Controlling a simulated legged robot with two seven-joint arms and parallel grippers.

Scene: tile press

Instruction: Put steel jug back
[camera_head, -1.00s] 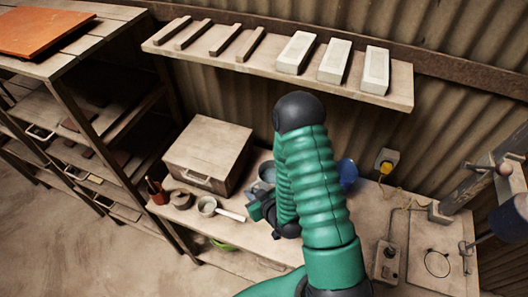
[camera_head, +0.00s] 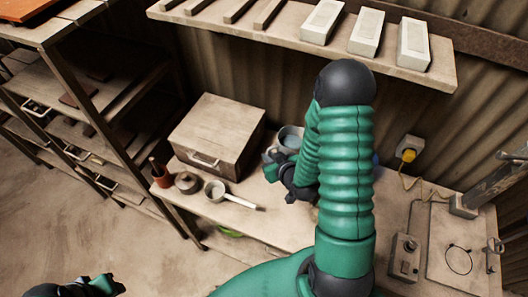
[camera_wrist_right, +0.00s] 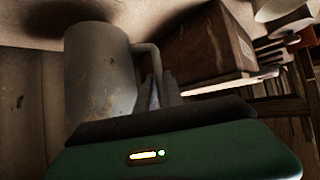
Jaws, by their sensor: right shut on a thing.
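The steel jug (camera_head: 291,137) is a grey, open-topped vessel on the bench side, right of the wooden box, partly hidden by my right arm. In the right wrist view the jug (camera_wrist_right: 98,80) fills the left side, with its handle (camera_wrist_right: 152,62) running down to my gripper. My right gripper (camera_head: 274,163) is shut on the jug's handle; its fingers (camera_wrist_right: 160,97) also show in the wrist view. Whether the jug's base touches the bench is hidden. Part of my left arm's end (camera_head: 80,288) shows at the bottom left, cut off; its jaw opening is unclear.
A wooden box (camera_head: 217,135) stands on the bench (camera_head: 272,222). Beside it are a brown pot (camera_head: 160,174), a round dark item (camera_head: 187,182) and a white-handled ladle (camera_head: 228,193). A shelf (camera_head: 260,38) with pale blocks hangs above. A control box (camera_head: 404,257) sits at right.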

